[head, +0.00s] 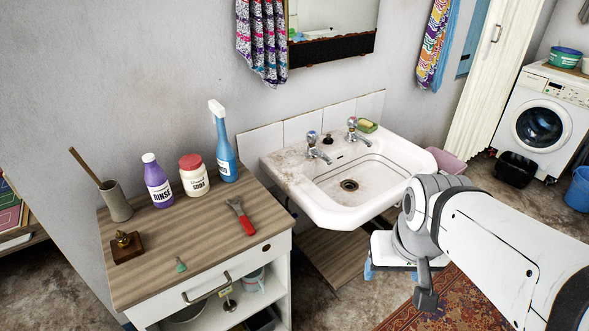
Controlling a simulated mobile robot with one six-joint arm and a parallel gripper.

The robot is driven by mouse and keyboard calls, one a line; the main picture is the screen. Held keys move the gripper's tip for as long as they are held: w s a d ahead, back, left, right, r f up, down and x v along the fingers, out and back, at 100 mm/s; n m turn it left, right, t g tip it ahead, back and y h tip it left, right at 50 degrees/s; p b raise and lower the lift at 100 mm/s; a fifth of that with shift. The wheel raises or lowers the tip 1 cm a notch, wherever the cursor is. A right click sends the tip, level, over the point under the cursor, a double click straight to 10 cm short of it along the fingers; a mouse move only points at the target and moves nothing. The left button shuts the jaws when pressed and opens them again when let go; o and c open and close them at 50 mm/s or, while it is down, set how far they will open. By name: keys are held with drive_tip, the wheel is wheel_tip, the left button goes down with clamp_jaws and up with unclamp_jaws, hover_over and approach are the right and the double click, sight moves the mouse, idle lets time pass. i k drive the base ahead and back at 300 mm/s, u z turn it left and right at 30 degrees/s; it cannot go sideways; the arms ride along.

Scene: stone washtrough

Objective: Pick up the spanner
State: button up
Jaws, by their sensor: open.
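The spanner (241,216) has a red handle and a grey metal head. It lies flat on the wooden top (190,235) of a white cabinet, near its right side. The head points to the back left and the handle to the front right. My gripper (427,300) hangs at the lower right, below my arm and in front of the washbasin, well apart from the spanner. It is open, and its fingers show only as a small dark shape. Nothing shows between them.
A blue spray bottle (223,148), a soda jar (194,176) and a purple rinse bottle (157,182) stand behind the spanner. A mortar (115,203), a brass-topped wooden block (126,247) and a small green item (181,265) are further left. The washbasin (335,213) stands right of the cabinet.

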sight(249, 229)
drive_tip(key=u, duration=0.4)
drive_tip(key=i, duration=0.7)
drive_tip(key=u, duration=0.3)
